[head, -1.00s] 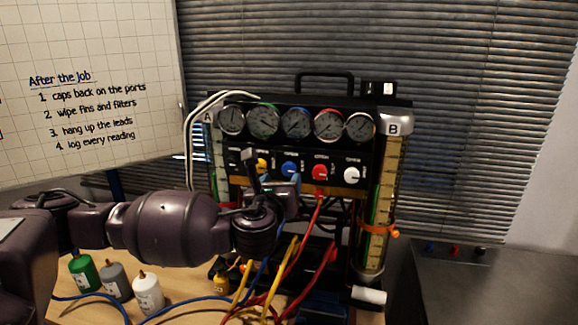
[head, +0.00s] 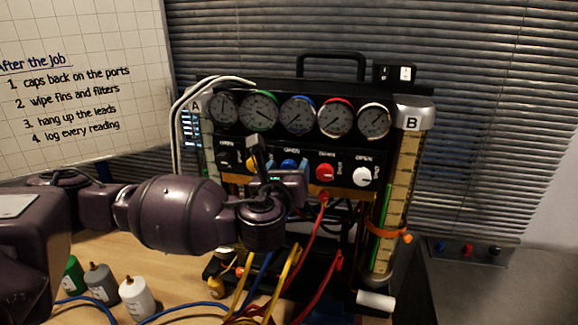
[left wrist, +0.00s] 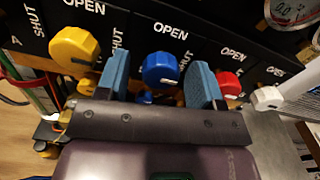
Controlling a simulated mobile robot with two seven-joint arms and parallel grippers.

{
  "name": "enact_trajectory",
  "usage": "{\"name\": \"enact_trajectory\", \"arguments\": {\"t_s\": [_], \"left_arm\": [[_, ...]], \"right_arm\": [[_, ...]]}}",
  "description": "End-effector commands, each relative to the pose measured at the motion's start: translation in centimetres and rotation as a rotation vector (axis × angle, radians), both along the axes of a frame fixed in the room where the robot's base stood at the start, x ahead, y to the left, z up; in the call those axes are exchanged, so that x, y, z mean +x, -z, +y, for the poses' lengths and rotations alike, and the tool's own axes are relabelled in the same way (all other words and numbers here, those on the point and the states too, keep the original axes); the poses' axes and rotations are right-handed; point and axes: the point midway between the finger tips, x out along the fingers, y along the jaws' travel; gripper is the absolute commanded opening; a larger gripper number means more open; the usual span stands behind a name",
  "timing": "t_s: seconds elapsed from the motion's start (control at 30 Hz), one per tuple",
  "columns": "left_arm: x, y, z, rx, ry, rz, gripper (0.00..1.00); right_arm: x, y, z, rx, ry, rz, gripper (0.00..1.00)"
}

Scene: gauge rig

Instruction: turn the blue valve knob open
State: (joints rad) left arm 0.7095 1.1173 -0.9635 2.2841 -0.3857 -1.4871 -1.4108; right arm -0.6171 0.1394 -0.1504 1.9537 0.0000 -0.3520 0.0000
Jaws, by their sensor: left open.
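The blue valve knob (left wrist: 160,68) is on the black gauge panel, below an OPEN label with a SHUT label beside it. In the left wrist view my left gripper (left wrist: 161,76) is open, with one blue finger on each side of this knob. Narrow gaps seem to show between fingers and knob; contact I cannot tell. In the head view the blue knob (head: 289,163) is partly hidden by my left gripper (head: 284,172). My right gripper is in neither view.
A yellow knob (left wrist: 74,47) is close beside the left finger and a red knob (left wrist: 229,83) beside the right one. A white knob (head: 362,176) is farther right. Red and yellow hoses hang below the panel. Several bottles (head: 136,297) stand on the bench.

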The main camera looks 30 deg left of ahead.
Motion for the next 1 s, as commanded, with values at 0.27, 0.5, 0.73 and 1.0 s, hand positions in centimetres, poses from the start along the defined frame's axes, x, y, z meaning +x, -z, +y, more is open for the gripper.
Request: {"name": "enact_trajectory", "arguments": {"t_s": [0.27,0.5,0.73,1.0], "left_arm": [[-0.05,-0.01,-0.04,0.000,0.000,0.000,0.61],[-0.04,-0.01,-0.03,0.000,0.000,-0.001,0.32],[-0.04,-0.01,-0.02,-0.002,-0.001,-0.001,0.12],[-0.05,0.07,0.02,-0.062,-0.002,-0.016,0.12]], "right_arm": [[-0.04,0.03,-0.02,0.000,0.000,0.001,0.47],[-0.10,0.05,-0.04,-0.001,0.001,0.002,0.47],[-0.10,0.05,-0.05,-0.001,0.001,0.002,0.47],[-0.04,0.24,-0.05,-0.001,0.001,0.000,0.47]]}}
